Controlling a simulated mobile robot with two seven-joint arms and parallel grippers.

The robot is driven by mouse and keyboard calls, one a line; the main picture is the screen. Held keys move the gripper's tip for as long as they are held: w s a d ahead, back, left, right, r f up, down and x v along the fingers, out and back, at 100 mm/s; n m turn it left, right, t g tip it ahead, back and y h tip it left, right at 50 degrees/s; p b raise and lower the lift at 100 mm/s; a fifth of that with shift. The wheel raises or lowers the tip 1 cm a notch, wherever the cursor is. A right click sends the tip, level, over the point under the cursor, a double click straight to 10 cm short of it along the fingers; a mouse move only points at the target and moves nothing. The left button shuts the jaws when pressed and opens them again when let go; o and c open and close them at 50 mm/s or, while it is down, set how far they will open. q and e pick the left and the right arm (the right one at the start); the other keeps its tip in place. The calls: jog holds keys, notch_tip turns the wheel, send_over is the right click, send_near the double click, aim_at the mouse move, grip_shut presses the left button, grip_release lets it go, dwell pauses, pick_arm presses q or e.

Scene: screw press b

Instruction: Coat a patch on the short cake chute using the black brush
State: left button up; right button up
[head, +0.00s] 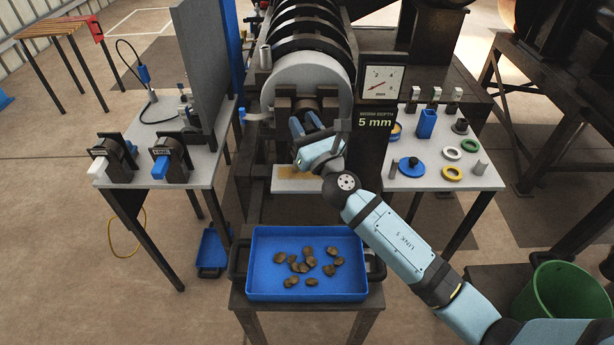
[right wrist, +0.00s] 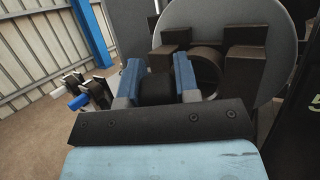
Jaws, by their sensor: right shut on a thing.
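My right gripper (head: 307,124) is in front of the press mouth, above the short cake chute. In the right wrist view its blue fingers (right wrist: 158,76) are shut on a dark block, which I take to be the black brush (right wrist: 156,90). The brush is mostly hidden by the gripper in the head view, and its bristles do not show. The pale chute (head: 300,186) lies below the press mouth, with a tan-brown patch (head: 288,172) on its upper part. My forearm and gripper cover part of it. I cannot tell any contact between brush and chute. My left gripper is not in view.
A blue tray (head: 262,291) with several brown cake pieces stands below the chute. A gauge post reading 5 mm (head: 374,122) stands close right of my gripper. A side table (head: 418,182) holds rings and small parts. A left table (head: 193,178) holds two clamp-like devices.

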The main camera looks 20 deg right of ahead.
jog(key=shift+d, duration=0.1)
jog(key=shift+s+d+f, duration=0.1)
jog(key=shift+s+d, duration=0.1)
jog(key=shift+d, duration=0.5)
jog(key=shift+s+d+r, duration=0.1)
jog(key=shift+s+d, duration=0.15)
jog(key=shift+d, duration=0.4)
jog(key=shift+s+d+f, duration=0.1)
jog(key=shift+s+d, duration=0.1)
jog(key=shift+d, duration=0.65)
jog(key=shift+s+d+b, duration=0.15)
jog(key=shift+s+d, duration=0.05)
jog(key=shift+d, duration=0.5)
jog(key=shift+s+d+b, duration=0.2)
jog(key=shift+d, duration=0.45)
jog(key=shift+s+d+b, duration=0.15)
jog(key=shift+s+d, duration=0.05)
jog(key=shift+d, duration=0.5)
jog(key=shift+s+d, duration=0.2)
jog(key=shift+d, duration=0.4)
